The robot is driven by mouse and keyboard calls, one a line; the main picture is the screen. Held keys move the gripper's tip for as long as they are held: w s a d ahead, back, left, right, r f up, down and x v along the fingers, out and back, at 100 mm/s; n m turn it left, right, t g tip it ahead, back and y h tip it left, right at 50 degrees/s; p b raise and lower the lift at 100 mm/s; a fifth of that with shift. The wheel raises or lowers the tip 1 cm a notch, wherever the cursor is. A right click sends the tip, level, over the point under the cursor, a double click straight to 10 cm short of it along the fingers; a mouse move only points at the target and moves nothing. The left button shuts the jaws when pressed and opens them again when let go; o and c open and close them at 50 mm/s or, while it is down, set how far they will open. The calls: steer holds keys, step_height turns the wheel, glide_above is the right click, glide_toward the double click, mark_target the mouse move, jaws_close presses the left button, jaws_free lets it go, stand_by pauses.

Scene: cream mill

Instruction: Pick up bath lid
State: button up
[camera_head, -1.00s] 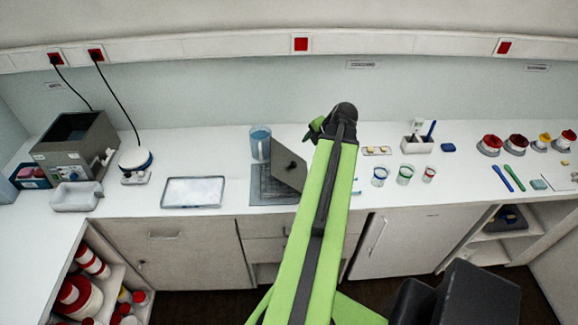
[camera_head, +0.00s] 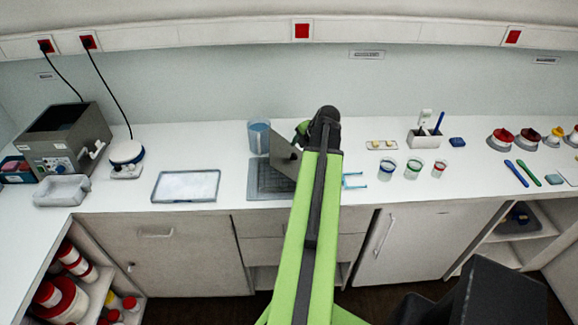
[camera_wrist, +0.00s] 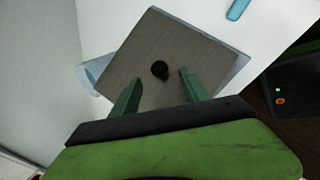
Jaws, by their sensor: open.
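The bath lid is a flat grey plate (camera_head: 283,153) near the middle of the counter in the head view, seen at a tilt beside the end of my arm. The wrist view shows the lid (camera_wrist: 185,45) face-on, with a round black knob (camera_wrist: 160,69) at its middle. My gripper (camera_wrist: 157,88) is open, its two green fingers over the near part of the lid, with the knob just beyond the fingertips and not between them. In the head view my gripper (camera_head: 302,130) is partly hidden by the arm. I cannot tell what the lid rests on.
A grey open-topped bath (camera_head: 62,140) stands at the far left. A blue jug (camera_head: 259,138) stands just left of the lid, and a dark grey mat (camera_head: 262,190) lies below it. A white tray (camera_head: 186,186) lies left of the mat. Small cups (camera_head: 412,168) stand to the right.

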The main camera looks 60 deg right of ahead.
mark_target(295, 156)
steer(key=b+x, duration=0.3)
steer(key=x, duration=0.1)
steer(key=shift+f, duration=0.25)
steer(key=shift+r, duration=0.2)
jaws_close()
